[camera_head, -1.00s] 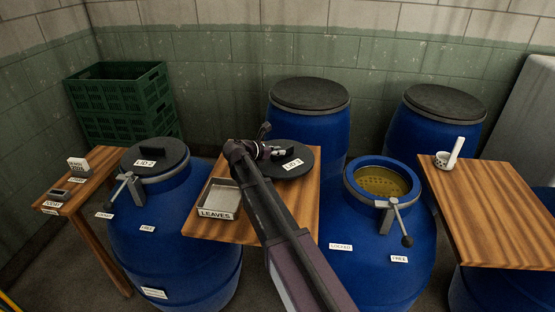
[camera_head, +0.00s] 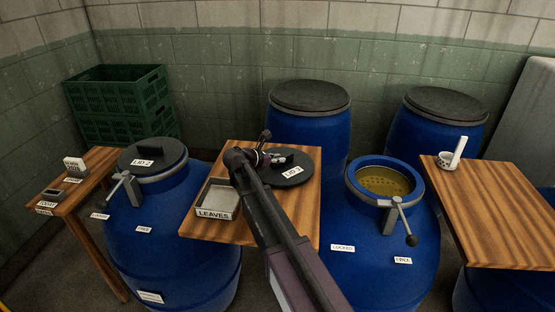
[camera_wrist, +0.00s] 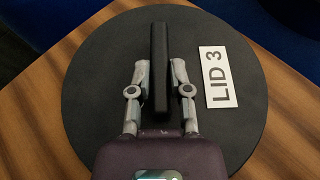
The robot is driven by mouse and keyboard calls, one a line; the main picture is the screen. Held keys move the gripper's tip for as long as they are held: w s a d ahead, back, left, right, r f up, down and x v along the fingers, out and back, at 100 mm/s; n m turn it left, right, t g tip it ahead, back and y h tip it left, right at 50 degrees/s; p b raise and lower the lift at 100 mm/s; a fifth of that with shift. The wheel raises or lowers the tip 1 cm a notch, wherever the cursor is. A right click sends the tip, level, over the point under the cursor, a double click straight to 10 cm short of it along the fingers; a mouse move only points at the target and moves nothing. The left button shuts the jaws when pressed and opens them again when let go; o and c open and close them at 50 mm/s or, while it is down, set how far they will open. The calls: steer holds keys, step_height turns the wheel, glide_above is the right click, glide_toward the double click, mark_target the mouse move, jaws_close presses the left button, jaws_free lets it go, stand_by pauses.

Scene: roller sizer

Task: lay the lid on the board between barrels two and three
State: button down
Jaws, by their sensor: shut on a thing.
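The black round lid marked LID 3 (camera_head: 291,173) is over the wooden board (camera_head: 220,232) between the two front barrels. In the wrist view the lid (camera_wrist: 100,75) fills the middle, with wood showing around it. My gripper (camera_head: 262,157) is at the lid's upright black handle (camera_wrist: 160,60). In the wrist view my gripper (camera_wrist: 160,82) has a finger on each side of the handle and is shut on it. Whether the lid touches the board is hard to tell. The right barrel (camera_head: 365,255) is open and shows yellow-brown contents (camera_head: 383,182).
A tray marked LEAVES (camera_head: 217,199) sits on the board's left part, close to the lid. The left barrel (camera_head: 170,240) wears LID 2 (camera_head: 150,158). Green crates (camera_head: 117,103) stand at the back left.

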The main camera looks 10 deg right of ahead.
steer(key=c, duration=0.6)
jaws_free()
steer(key=shift+o, duration=0.2)
steer(key=shift+r, duration=0.15)
steer(key=shift+s+a+r+p, duration=0.3)
steer(key=shift+a+p, duration=0.2)
steer(key=p+v, duration=0.4)
steer(key=v, duration=0.6)
steer(key=shift+a, duration=0.35)
steer(key=shift+s+r, duration=0.1)
steer(key=shift+s, duration=0.05)
